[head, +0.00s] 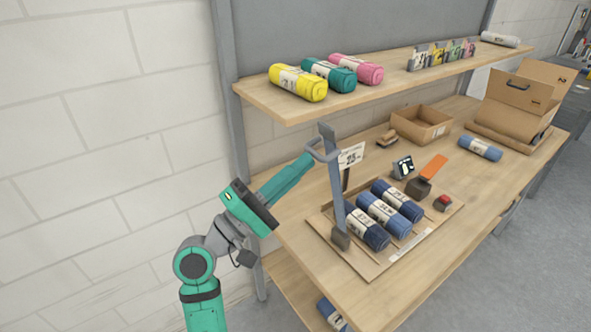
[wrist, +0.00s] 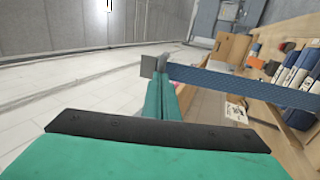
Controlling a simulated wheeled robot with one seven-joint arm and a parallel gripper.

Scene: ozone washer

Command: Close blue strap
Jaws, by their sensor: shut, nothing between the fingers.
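The blue strap (head: 335,185) stands up almost vertically from a dark bracket (head: 341,238) at the left of a wooden tray (head: 372,268). In the wrist view the strap (wrist: 245,86) runs to the right from just beyond the fingertips, with a grey piece (wrist: 148,66) at its near end. Three blue rolls (head: 383,214) lie side by side in the tray, the strap raised off them. My gripper (head: 312,152) is shut beside the strap's upper end, near a grey loop; its teal fingers also show in the wrist view (wrist: 168,90). Exact contact is unclear.
A shelf (head: 400,70) with yellow, teal and pink rolls hangs above the table. An orange-flapped device (head: 425,178), a red button (head: 443,202), a small sign (head: 351,155), an open carton (head: 421,125) and a loose blue roll (head: 480,148) stand on the table. The table's front right is clear.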

